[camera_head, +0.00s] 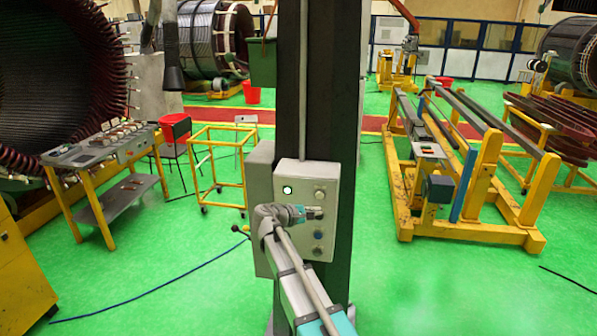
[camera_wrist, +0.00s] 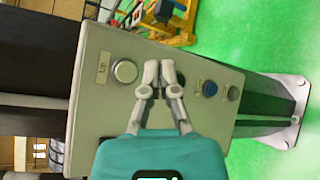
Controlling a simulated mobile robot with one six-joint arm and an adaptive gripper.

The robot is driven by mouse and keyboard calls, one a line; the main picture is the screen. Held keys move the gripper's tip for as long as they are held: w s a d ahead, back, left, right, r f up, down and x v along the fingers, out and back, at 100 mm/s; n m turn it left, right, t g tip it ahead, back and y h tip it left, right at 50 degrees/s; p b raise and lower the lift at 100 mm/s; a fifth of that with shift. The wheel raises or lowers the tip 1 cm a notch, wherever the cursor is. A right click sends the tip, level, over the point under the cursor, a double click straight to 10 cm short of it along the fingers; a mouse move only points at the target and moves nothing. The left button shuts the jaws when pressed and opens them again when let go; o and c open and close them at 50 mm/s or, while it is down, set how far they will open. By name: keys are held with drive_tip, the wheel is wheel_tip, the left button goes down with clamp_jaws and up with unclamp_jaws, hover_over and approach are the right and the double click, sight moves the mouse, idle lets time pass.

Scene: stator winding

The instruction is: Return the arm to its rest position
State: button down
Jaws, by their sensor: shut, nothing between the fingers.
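My arm reaches from the bottom middle of the head view up to a grey control box. My gripper (camera_head: 318,213) is at the front of the box, over its middle. In the wrist view my gripper (camera_wrist: 159,66) is shut, with its fingertips together and nothing between them. The fingertips are in front of the panel, between a silver button (camera_wrist: 125,71) labelled "Up" and a blue button (camera_wrist: 210,88). Whether they touch the panel I cannot tell. The control box (camera_head: 290,172) has a lit white-green button (camera_head: 287,190) at its upper left.
The box is on a dark column (camera_head: 318,100). A yellow frame cart (camera_head: 217,160) and a tool table (camera_head: 100,150) stand to the left. A yellow rack with grey rails (camera_head: 480,180) stands to the right. A blue cable (camera_head: 150,292) lies on the open green floor.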

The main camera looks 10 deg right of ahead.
drive_tip(key=s+d+f+m+g+y+b, duration=0.2)
drive_tip(key=s+d+f+m+y+b, duration=0.1)
drive_tip(key=s+f, duration=0.45)
drive_tip(key=s+d+f+m+g+y+b, duration=0.2)
drive_tip(key=s+f+m+g+y+b, duration=0.15)
drive_tip(key=s+f, duration=0.45)
drive_tip(key=s+a+f+m+y+b, duration=0.2)
drive_tip(key=s+f+y, duration=0.1)
drive_tip(key=s+f, duration=0.2)
drive_tip(key=s+a+f+m+g+y+b, duration=0.1)
drive_tip(key=s+f+m+y+b, duration=0.2)
drive_tip(key=s+f+y, duration=0.1)
drive_tip(key=s+f, duration=0.1)
drive_tip(key=s, duration=0.1)
drive_tip(key=shift+s+a, duration=0.3)
drive_tip(key=shift+a, duration=0.1)
drive_tip(key=shift+s+f+g, duration=0.1)
drive_tip(key=shift+f+g, duration=0.05)
drive_tip(key=shift+g, duration=0.1)
idle(0.8)
